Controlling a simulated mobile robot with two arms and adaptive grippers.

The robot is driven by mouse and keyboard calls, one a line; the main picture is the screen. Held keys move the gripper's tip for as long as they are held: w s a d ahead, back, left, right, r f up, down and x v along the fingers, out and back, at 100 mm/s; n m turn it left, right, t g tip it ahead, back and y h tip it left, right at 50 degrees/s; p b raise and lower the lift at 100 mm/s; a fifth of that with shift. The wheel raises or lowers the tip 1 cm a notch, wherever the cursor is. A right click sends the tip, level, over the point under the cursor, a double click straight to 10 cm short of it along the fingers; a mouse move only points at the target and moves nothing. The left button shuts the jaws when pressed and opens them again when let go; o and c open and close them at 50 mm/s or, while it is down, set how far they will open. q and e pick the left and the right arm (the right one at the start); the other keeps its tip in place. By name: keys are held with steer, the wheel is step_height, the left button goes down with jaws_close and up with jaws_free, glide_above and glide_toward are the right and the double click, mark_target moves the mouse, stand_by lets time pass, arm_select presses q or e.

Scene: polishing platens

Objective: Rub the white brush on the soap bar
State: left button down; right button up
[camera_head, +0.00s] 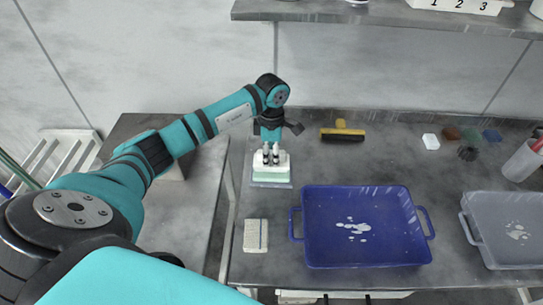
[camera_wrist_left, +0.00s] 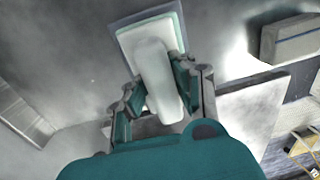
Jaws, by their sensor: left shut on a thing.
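My left gripper (camera_head: 270,157) is shut on the white brush (camera_head: 262,170) near the left end of the grey table. In the left wrist view the brush's white handle (camera_wrist_left: 157,72) sits between the two fingers of the gripper (camera_wrist_left: 163,98). Below the brush is a pale green block, seemingly the soap bar (camera_head: 272,178); its green edge also shows in the left wrist view (camera_wrist_left: 183,28). The brush appears to be on or just over it; I cannot tell whether they touch. My right gripper is not in view.
A blue tray (camera_head: 308,225) with white patches inside stands to the right, and a grey tray (camera_head: 475,230) beyond it. A pale flat block (camera_head: 256,236) lies in front. A yellow-and-black brush (camera_head: 342,133), several small coloured pieces and a white cup (camera_head: 520,162) are at the back.

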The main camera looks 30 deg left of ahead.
mark_target(271, 152)
arm_select(q)
steer(key=shift+r+p, duration=1.6)
steer(key=shift+r, duration=1.3)
